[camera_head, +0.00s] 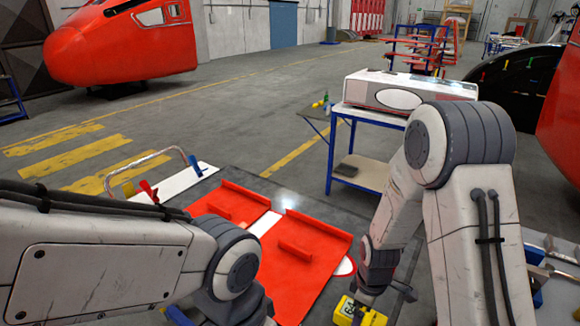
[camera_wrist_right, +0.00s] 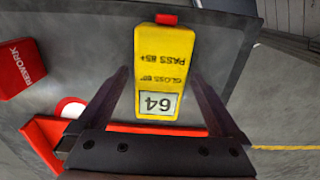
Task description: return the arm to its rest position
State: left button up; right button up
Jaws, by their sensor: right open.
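My right arm (camera_head: 405,190) reaches down from the right in the head view. Its gripper (camera_head: 368,284) is low over the table, close to a yellow gloss meter (camera_head: 352,316). In the right wrist view the right gripper (camera_wrist_right: 158,76) is open, with one finger on each side of the yellow meter (camera_wrist_right: 157,50). The meter's display reads 64, and it has a red end. I cannot tell how far it is below the fingers. My left arm (camera_head: 110,255) crosses the lower left of the head view; its gripper is out of sight.
A red panel (camera_head: 315,252) lies on the grey table (camera_head: 225,182). A red block marked REWORK (camera_wrist_right: 18,68) is left in the wrist view. A blue-framed cart (camera_head: 331,155) with a white box (camera_head: 410,84) stands beyond. Tools lie at right.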

jog(key=shift+r, duration=0.6)
jog(key=shift+f, duration=0.15)
